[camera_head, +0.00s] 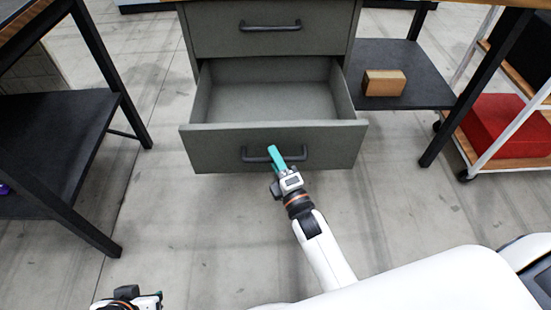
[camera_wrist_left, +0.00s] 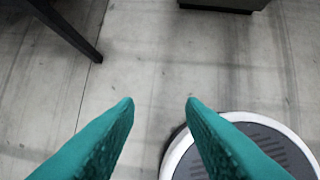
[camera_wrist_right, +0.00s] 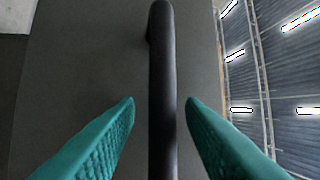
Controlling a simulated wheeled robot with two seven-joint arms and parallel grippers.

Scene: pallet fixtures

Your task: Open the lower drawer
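The lower drawer (camera_head: 225,142) of the grey cabinet is pulled well out, and its empty inside (camera_head: 270,100) shows. Its dark bar handle (camera_head: 255,154) is on the front face. My right gripper (camera_head: 275,157) is at this handle. In the right wrist view the handle (camera_wrist_right: 162,70) runs between the two teal fingers (camera_wrist_right: 160,105), with a gap on each side, so the gripper is open around it. My left gripper (camera_wrist_left: 160,103) is open and empty above the floor, low at the left in the head view.
The closed upper drawer (camera_head: 270,30) is above. A brown box (camera_head: 384,83) sits on a dark shelf (camera_head: 425,85) at right. A red box (camera_head: 510,128) is on a cart farther right. A dark table (camera_head: 60,115) stands at left. The floor below the drawer is clear.

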